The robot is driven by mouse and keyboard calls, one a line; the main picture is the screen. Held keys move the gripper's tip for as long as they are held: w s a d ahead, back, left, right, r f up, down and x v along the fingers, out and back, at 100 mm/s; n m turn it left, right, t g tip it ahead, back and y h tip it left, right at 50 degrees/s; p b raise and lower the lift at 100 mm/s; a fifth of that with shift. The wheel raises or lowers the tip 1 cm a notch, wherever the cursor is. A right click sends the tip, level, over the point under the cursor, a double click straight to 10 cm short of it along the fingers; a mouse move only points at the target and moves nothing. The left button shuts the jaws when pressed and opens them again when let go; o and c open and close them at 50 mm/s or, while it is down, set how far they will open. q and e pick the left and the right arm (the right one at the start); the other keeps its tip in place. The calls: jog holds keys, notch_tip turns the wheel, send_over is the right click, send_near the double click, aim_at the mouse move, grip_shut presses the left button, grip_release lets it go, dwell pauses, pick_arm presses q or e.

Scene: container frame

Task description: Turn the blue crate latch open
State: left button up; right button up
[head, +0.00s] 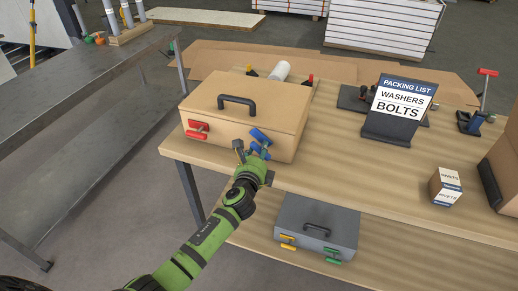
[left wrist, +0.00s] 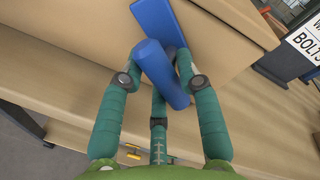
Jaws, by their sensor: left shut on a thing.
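A tan wooden crate (head: 225,104) with a black lid handle stands at the left end of the upper tabletop. Its front has a red latch (head: 197,130) at the left and a blue latch (head: 261,138) at the right. My left gripper (head: 254,152) is at the crate's front right, its fingers closed around the blue latch. In the left wrist view the blue latch (left wrist: 160,68) sits between the green fingers, with a blue plate (left wrist: 158,22) above it on the crate face. The latch looks tilted. My right gripper is not in view.
A grey case (head: 318,220) with yellow and green latches sits on the lower shelf. A packing list sign (head: 400,108) and a small rivets box (head: 445,186) stand to the right. A dark metal bench (head: 80,110) is at the left.

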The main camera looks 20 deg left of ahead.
pick_arm(q)
jog(key=n+h+p, duration=0.1)
jog(key=n, duration=0.2)
jog(key=shift+f+n, duration=0.1)
jog(key=shift+n, duration=0.3)
jog(key=shift+d+n+g+h+p, duration=0.1)
jog(key=shift+n+g+h+p, duration=0.3)
jog(key=shift+n, duration=0.8)
jog(key=shift+s+f, duration=0.1)
jog(key=o, duration=1.1)
jog(key=v, duration=1.2)
jog(key=shift+f, duration=0.1)
jog(key=shift+f, duration=0.1)
